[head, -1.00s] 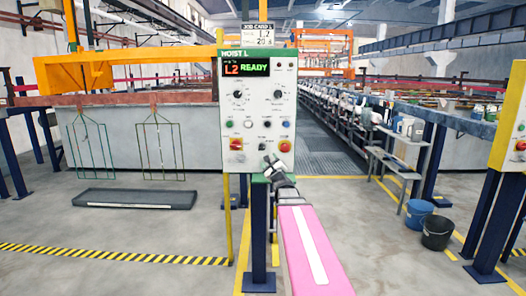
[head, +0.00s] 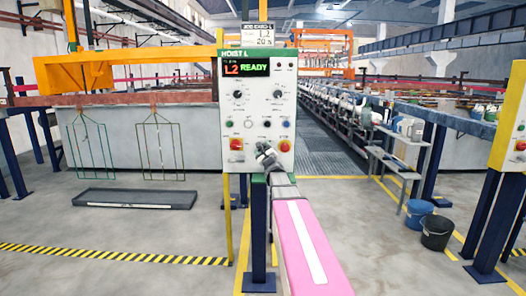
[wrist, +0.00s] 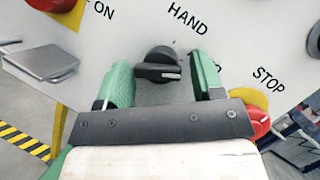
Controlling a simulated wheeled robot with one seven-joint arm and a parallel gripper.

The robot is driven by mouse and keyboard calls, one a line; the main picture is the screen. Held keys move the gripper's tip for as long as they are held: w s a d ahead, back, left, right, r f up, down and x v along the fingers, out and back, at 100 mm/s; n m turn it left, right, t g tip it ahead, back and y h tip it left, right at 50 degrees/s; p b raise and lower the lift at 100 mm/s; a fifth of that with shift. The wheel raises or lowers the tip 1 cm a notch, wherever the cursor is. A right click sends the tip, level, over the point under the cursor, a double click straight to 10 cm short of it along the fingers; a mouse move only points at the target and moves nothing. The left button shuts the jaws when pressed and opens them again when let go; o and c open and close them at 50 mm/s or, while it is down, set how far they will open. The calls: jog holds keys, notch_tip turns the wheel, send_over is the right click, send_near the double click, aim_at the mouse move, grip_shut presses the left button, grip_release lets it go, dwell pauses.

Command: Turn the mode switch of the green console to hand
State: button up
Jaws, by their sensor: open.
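The green-trimmed console (head: 258,72), headed HOIST L, stands upright ahead with its display reading L2 READY. Its black mode switch (wrist: 158,60) is a round knob with a bar handle; the bar lies nearly level in the wrist view, its white mark at the right end. The HAND label (wrist: 188,17) is above and right of the knob. Another label beside the right finger is mostly hidden. My gripper (wrist: 160,72) is open, its green fingers on either side of the knob, with gaps visible. In the head view, my gripper (head: 264,150) covers the panel's lower middle and hides the switch.
A red button (wrist: 258,122) on a yellow plate sits close right of my gripper, by the STOP label. Another red button (wrist: 55,4) is at upper left. A grey metal flap (wrist: 45,62) juts out left of my fingers. Several small knobs and lamps fill the panel above.

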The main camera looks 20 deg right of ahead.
jog(key=c, duration=0.7)
jog(key=shift+c, duration=0.2)
jog(key=shift+n, duration=0.4)
jog(key=n+g, duration=0.1)
jog(key=n, duration=0.1)
jog(key=n+y, duration=0.1)
jog(key=n, duration=0.1)
jog(key=n+g+y, duration=0.1)
jog(key=n, duration=0.1)
jog(key=shift+d+r+g, duration=0.1)
jog(key=shift+r+g, duration=0.15)
jog(key=shift+g, duration=0.05)
jog(key=n+g, duration=0.1)
jog(key=n, duration=0.1)
jog(key=n+g, duration=0.1)
jog(key=n, duration=0.2)
jog(key=shift+r+h, duration=0.2)
jog(key=shift+h, duration=0.1)
jog(key=o, duration=0.7)
jog(key=shift+o, duration=0.2)
jog(key=shift+s, duration=0.1)
